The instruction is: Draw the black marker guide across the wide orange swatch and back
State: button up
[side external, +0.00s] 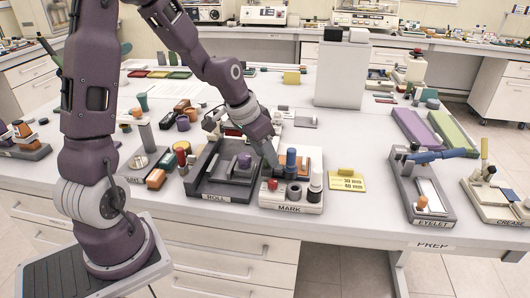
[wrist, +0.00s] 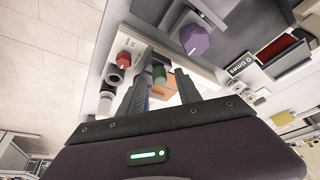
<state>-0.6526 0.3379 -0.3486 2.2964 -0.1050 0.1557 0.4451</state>
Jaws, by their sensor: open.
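The orange swatch (side external: 303,168) lies on a white sheet behind the tray labelled MARK (side external: 291,209). The swatch (wrist: 166,91) also shows between my fingers in the wrist view. A blue upright cylinder (side external: 291,162) stands at the swatch. A dark hollow cylinder (side external: 293,191) stands on the MARK tray, with a red knob (side external: 272,184) to its left and a black-capped white bottle (side external: 315,188) to its right. I cannot tell which dark piece is the black marker guide. My gripper (wrist: 164,65) is open, pointing down over the swatch.
The dark ROLL station (side external: 218,196) with a purple knob stands close on the left. A yellow card (side external: 346,181) lies right of the tray. The EYELET station (side external: 424,200) is farther right, with clear tabletop before it.

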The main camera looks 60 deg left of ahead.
jog(key=shift+f, duration=0.25)
grip_shut()
jog(key=shift+w, duration=0.1)
dwell(1.2)
